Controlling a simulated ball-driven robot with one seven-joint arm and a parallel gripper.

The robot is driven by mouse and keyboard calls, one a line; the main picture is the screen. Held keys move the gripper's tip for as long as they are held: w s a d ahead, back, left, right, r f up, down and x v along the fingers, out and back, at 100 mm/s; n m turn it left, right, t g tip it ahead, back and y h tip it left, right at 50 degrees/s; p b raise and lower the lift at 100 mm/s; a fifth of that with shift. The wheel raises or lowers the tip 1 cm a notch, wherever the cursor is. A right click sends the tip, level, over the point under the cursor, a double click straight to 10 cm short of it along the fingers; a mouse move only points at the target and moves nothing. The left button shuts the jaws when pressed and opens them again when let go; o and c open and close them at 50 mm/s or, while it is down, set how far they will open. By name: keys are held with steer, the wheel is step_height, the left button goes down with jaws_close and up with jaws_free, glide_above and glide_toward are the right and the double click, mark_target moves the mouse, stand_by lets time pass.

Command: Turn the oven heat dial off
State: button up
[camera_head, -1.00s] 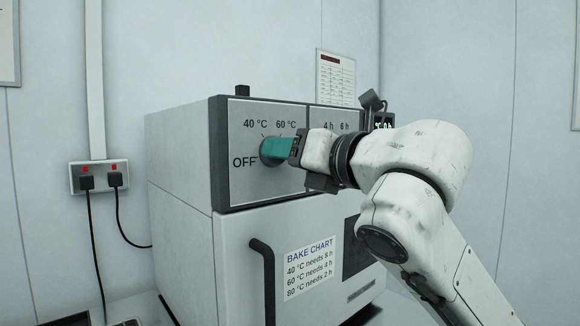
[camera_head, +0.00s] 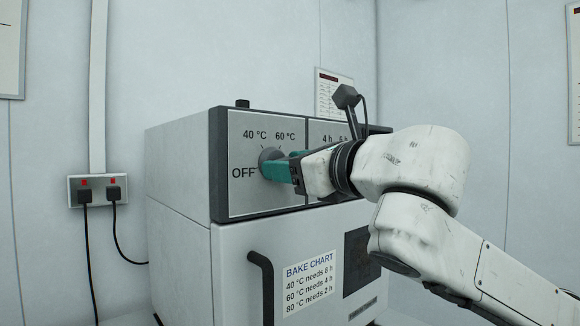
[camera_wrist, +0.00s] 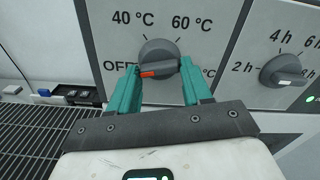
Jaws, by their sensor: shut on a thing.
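The heat dial (camera_wrist: 158,55) is a round grey knob with a raised grip bar on the oven's front panel. It also shows in the head view (camera_head: 269,155), partly behind my fingers. In the wrist view the bar lies nearly level, and its orange mark points left toward the OFF label (camera_wrist: 116,66), which is partly covered by a finger. My gripper (camera_wrist: 161,70) has teal fingers on both sides of the bar and is shut on it. In the head view my gripper (camera_head: 268,169) reaches the dial from the right.
The hour dial (camera_wrist: 282,71) is to the right on the same oven panel. The oven door has a black handle (camera_head: 264,285) and a bake chart (camera_head: 309,283) below. A wire rack (camera_wrist: 35,140) lies at lower left. Wall sockets (camera_head: 98,188) are left of the oven.

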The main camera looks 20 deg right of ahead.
steer(key=shift+f, duration=0.15)
steer(key=o, duration=1.1)
steer(key=shift+c, duration=0.2)
steer(key=v, duration=1)
steer(key=shift+s, duration=0.4)
steer(key=shift+d, duration=0.1)
